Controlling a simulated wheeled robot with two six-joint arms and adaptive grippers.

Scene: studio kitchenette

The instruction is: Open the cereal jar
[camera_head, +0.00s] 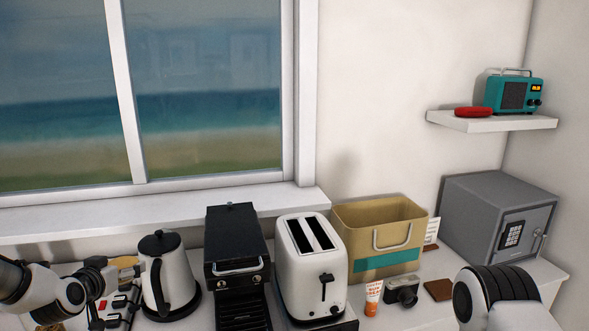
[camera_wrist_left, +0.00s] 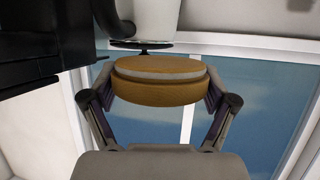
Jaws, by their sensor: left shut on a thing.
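A round tan lid (camera_wrist_left: 155,92) with a pale ring around its edge sits between the two fingers of my left gripper (camera_wrist_left: 160,82), which is shut on it. In the head view, part of the lid (camera_head: 127,262) shows beside my left gripper (camera_head: 118,268), left of the kettle. The lid appears held clear of any jar. At the bottom left edge of the head view, a small tan patch (camera_head: 48,327) shows below my left arm; I cannot tell if it is the jar's contents. The jar's body is not clearly visible. My right gripper is out of view.
A white kettle (camera_head: 168,280), black coffee machine (camera_head: 235,245) and white toaster (camera_head: 312,265) stand close right of my left gripper. A tan bin (camera_head: 380,226), orange-and-white tube (camera_head: 373,298), camera (camera_head: 402,291) and grey safe (camera_head: 492,215) stand farther right.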

